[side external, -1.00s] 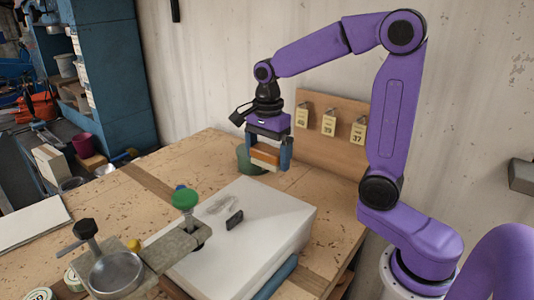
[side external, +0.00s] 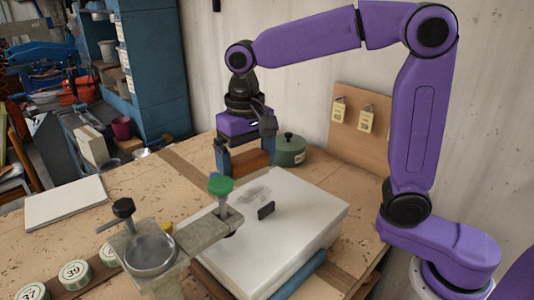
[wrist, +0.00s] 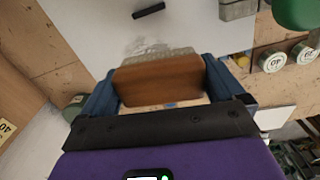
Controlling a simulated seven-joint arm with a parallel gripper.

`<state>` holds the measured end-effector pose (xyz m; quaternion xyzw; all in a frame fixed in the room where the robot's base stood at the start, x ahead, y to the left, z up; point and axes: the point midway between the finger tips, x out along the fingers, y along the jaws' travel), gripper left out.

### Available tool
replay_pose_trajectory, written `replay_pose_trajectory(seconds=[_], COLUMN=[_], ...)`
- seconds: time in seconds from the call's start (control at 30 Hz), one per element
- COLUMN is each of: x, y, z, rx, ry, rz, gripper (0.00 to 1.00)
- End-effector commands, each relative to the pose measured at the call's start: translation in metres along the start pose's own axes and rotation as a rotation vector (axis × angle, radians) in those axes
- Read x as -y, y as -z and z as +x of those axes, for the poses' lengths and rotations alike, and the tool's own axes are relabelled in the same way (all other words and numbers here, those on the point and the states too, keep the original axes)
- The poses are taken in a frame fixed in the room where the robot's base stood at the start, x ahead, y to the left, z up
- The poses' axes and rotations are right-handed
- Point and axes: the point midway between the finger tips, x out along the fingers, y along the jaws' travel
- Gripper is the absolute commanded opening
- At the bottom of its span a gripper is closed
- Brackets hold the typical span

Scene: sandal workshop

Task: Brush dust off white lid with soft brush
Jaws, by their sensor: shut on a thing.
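The white lid (side external: 300,215) lies flat on the workbench, with a grey dust smudge (side external: 254,192) near its far end. The dust also shows in the wrist view (wrist: 145,46), just beyond the bristles. My gripper (side external: 246,166) is shut on the soft brush (side external: 250,161), which has a brown wooden block. In the wrist view the brush (wrist: 160,80) sits between my blue fingers, pale bristles pointing towards the dust. The brush is at the lid's far-left edge; I cannot tell whether it touches the lid.
A metal clamp with a green knob (side external: 221,186) overhangs the lid's left edge. A green lidded pot (side external: 289,150) stands behind the lid.

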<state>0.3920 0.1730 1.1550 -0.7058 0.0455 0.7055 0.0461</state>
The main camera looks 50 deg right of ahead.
Motion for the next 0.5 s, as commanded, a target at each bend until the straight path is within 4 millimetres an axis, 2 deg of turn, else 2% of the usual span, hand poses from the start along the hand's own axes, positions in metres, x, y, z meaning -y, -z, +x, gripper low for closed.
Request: replay_pose_trajectory(seconds=[0.17, 0.5], x=[0.014, 0.015], y=[-0.006, -0.007], z=[-0.003, 0.016], rx=[0.000, 0.003], ry=[0.000, -0.002], rz=[-0.121, -0.134], gripper=[0.71, 0.71])
